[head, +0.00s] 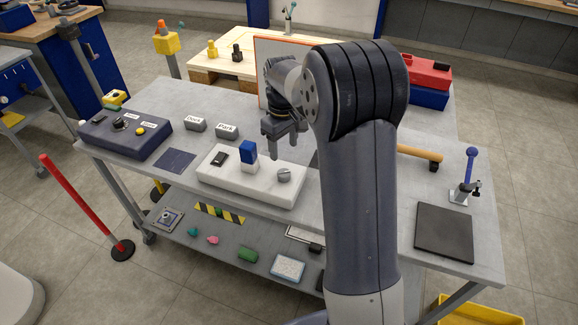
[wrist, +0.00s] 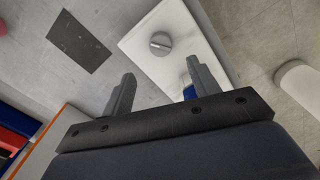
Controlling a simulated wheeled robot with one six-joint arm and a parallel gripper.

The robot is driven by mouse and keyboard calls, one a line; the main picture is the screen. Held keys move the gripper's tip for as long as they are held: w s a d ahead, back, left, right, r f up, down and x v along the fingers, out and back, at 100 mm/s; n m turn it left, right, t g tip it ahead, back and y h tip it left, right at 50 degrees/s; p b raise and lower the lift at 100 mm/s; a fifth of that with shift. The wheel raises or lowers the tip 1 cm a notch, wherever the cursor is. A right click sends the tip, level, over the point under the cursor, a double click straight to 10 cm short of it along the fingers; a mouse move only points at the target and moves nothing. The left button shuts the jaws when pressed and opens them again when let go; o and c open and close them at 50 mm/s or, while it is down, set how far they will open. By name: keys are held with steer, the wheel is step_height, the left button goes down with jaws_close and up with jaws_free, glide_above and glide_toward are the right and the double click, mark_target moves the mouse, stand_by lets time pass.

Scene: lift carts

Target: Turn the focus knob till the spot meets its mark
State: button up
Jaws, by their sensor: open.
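The focus knob (head: 284,175) is a round grey knob with a raised grip bar, on the right end of a white base (head: 222,180) on the cart top. It also shows in the wrist view (wrist: 160,43), ahead of the fingers and between their lines. A blue-and-white block (head: 249,150) and a small black piece (head: 220,158) stand on the same base. My gripper (head: 286,140) is open and empty, above and behind the knob, apart from it. In the wrist view its fingers (wrist: 160,85) are spread. I cannot make out the spot or its mark.
An orange-edged panel (head: 275,65) stands behind my gripper, partly hidden by my arm. A dark control box (head: 125,134) and two grey labelled blocks (head: 227,131) lie left. A blue-handled lever (head: 469,170) and a dark pad (head: 444,232) are right.

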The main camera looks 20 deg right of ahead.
mark_target(284, 172)
step_height(284, 172, down, 10)
steer(key=shift+r+p, duration=0.1)
steer(key=shift+p, duration=0.3)
steer(key=shift+c, duration=0.5)
steer(key=shift+s, duration=0.1)
steer(key=c, duration=0.9)
steer(key=shift+m+b, duration=0.45)
steer(key=shift+m, duration=0.65)
steer(key=o, duration=1)
steer(key=shift+r, duration=0.1)
step_height(284, 172, up, 11)
steer(key=shift+b, duration=0.35)
